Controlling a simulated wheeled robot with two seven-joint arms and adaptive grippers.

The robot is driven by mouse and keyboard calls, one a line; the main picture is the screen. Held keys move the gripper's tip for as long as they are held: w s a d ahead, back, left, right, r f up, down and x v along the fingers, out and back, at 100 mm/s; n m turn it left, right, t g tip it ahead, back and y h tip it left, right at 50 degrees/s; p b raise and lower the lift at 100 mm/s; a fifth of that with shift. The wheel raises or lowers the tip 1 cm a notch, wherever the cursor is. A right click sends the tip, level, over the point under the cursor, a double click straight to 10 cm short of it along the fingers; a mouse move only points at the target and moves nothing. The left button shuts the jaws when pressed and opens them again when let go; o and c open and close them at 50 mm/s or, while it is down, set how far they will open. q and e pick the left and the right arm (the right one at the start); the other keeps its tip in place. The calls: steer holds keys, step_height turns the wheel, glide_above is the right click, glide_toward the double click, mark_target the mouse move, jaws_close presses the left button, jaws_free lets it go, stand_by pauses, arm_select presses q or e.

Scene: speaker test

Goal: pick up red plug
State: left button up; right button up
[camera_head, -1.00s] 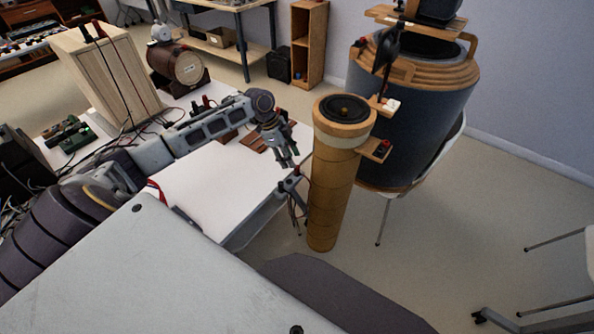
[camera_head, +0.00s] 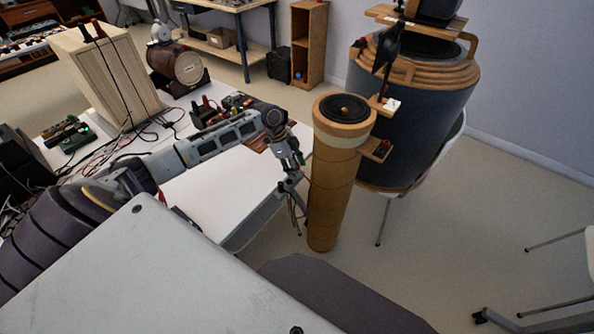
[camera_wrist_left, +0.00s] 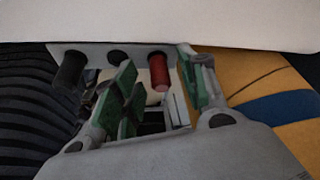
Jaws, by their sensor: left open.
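A red plug (camera_wrist_left: 159,72) stands in a grey strip (camera_wrist_left: 210,62) in the left wrist view, with a black plug (camera_wrist_left: 70,70) to its left in the same strip. My left gripper (camera_wrist_left: 157,66) is open, its green-padded fingers on either side of the red plug. Whether either pad touches it I cannot tell. In the head view my left gripper (camera_head: 292,166) points down at the table's near right corner, by the wooden speaker column. The red plug cannot be made out there. My right gripper is not in view.
A tall wooden speaker column (camera_head: 332,190) stands close to the right of my left gripper. A large dark barrel-shaped speaker (camera_head: 418,120) is behind it. The white table (camera_head: 215,190) holds wires and a wooden box (camera_head: 110,80).

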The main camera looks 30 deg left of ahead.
arm_select(q)
steer(key=shift+c, duration=0.4)
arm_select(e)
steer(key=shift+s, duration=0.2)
arm_select(q)
jaws_close()
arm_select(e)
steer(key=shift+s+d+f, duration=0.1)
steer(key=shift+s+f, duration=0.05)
arm_select(q)
steer(key=shift+r, duration=0.15)
steer(key=shift+r, duration=0.55)
step_height(320, 180, up, 8)
steer(key=shift+f+p, duration=0.2)
steer(key=shift+p, duration=0.15)
steer(key=shift+r, duration=0.5)
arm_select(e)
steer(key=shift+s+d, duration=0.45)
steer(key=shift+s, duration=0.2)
